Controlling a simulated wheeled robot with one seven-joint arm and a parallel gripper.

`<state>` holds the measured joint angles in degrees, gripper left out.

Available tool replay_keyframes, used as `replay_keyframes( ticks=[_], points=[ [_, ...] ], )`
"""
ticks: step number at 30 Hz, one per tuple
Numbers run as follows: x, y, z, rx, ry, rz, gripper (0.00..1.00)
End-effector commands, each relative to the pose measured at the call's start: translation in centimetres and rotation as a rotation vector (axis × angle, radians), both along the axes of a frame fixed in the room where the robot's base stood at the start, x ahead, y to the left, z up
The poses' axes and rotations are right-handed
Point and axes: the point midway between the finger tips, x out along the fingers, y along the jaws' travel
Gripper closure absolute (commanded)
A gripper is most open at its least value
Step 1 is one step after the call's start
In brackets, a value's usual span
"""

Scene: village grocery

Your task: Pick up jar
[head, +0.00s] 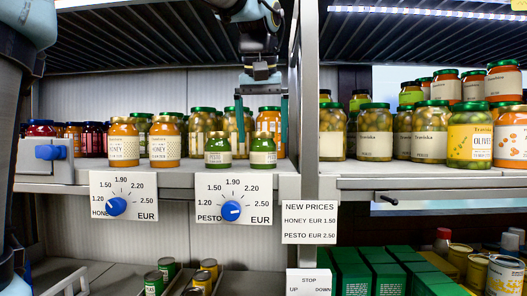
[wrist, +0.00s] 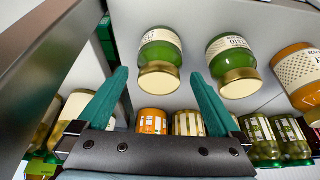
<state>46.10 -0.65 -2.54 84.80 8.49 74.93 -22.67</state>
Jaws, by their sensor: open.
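Two small green pesto jars stand side by side at the front of the upper shelf, the left one (head: 217,150) and the right one (head: 262,152). Both also show upside down in the wrist view: one jar (wrist: 160,48) lies between my fingertips in the picture, the other (wrist: 231,55) to the right of them. My gripper (head: 261,128) points down, open and empty, with one finger on each side of the right pesto jar in the head view. In the wrist view my gripper (wrist: 160,78) shows both green fingers spread. I see no clear contact with a jar.
Two honey jars (head: 124,142) (head: 165,142) stand left of the pesto jars. Taller jars (head: 202,122) stand behind. A shelf upright (head: 304,90) rises just right of my gripper, with olive jars (head: 375,133) beyond it. Price dials (head: 232,198) hang below the shelf edge.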

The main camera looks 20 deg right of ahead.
Motion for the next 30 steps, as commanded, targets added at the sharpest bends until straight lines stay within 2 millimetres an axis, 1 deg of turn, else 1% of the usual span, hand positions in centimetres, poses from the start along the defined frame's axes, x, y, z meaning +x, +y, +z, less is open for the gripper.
replay_keyframes(
  ticks=[6, 9, 17, 20, 30],
  points=[
    [1.0, -0.6, -2.9, 0.004, 0.003, 0.000, 0.00],
    [1.4, -0.8, -3.8, 0.003, 0.003, -0.001, 0.00],
    [1.5, -0.9, -4.2, 0.000, 0.000, 0.000, 0.00],
    [1.5, -0.9, -4.2, 0.000, 0.001, 0.000, 0.09],
    [1.5, -0.9, -4.1, 0.000, 0.001, 0.000, 0.47]
  ],
)
